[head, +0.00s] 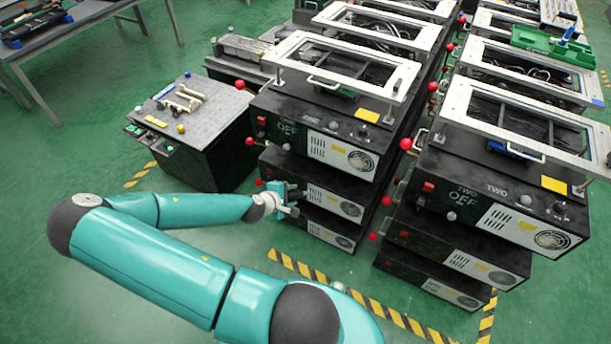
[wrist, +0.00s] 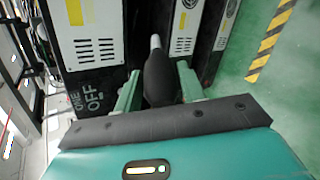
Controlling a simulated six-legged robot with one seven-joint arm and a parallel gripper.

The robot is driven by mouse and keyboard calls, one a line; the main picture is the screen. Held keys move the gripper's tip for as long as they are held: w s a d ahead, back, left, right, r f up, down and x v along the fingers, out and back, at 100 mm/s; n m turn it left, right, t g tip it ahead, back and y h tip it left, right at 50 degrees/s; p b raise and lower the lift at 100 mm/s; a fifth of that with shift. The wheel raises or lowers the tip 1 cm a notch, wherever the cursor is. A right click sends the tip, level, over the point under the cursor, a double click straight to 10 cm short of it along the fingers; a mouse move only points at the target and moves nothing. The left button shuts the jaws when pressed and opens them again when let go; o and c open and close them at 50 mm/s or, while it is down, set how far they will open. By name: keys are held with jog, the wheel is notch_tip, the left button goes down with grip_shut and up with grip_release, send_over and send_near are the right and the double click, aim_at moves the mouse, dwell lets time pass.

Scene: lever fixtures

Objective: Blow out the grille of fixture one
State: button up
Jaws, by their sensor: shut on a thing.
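Fixture one (head: 318,128) is the black box marked ONE and OFF at the top of the left stack. Its white grille panel (head: 343,151), with slots, a yellow label and a round fan grille, faces the front. In the wrist view this panel (wrist: 95,48) is upper left, beside the ONE OFF lettering. My gripper (head: 292,201) is in front of the stack's lower boxes, below that panel. In the wrist view my gripper (wrist: 157,85) is shut on a dark blower bulb (wrist: 160,78). Its pale nozzle (wrist: 155,42) points forward, to the right of fixture one's panel; contact cannot be told.
A lower box's similar panel (wrist: 186,28) is right of the nozzle. Fixture two (head: 500,200) stands in the right stack. A dark cabinet (head: 195,150) with small parts is left. Red ball knobs (head: 249,142) stick out beside the stacks. Striped floor tape (head: 340,287) crosses the green floor in front.

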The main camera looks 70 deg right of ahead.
aim_at(307, 193)
jog(key=shift+g+h, duration=0.4)
jog(key=shift+h, duration=0.4)
jog(key=s+d+r, duration=0.1)
jog(key=r, duration=0.1)
jog(key=s+d+r, duration=0.1)
jog(key=d+r, duration=0.1)
jog(key=s+d+r, duration=0.1)
jog(key=r, duration=0.1)
jog(key=shift+s+d+r, duration=0.25)
jog(key=shift+s+d, duration=0.1)
jog(key=shift+d, duration=0.05)
jog(key=shift+s+d+f, duration=0.3)
jog(key=shift+s+d, duration=0.3)
jog(key=shift+d, duration=0.25)
jog(key=shift+s+d+f, duration=0.3)
jog(key=shift+s+d, duration=0.3)
jog(key=shift+d, duration=0.25)
jog(key=o, duration=0.4)
jog(key=shift+c, duration=0.2)
jog(key=shift+o, duration=0.2)
jog(key=shift+c, duration=0.5)
jog(key=c, duration=0.3)
jog(key=shift+c, duration=0.2)
jog(key=o, duration=0.4)
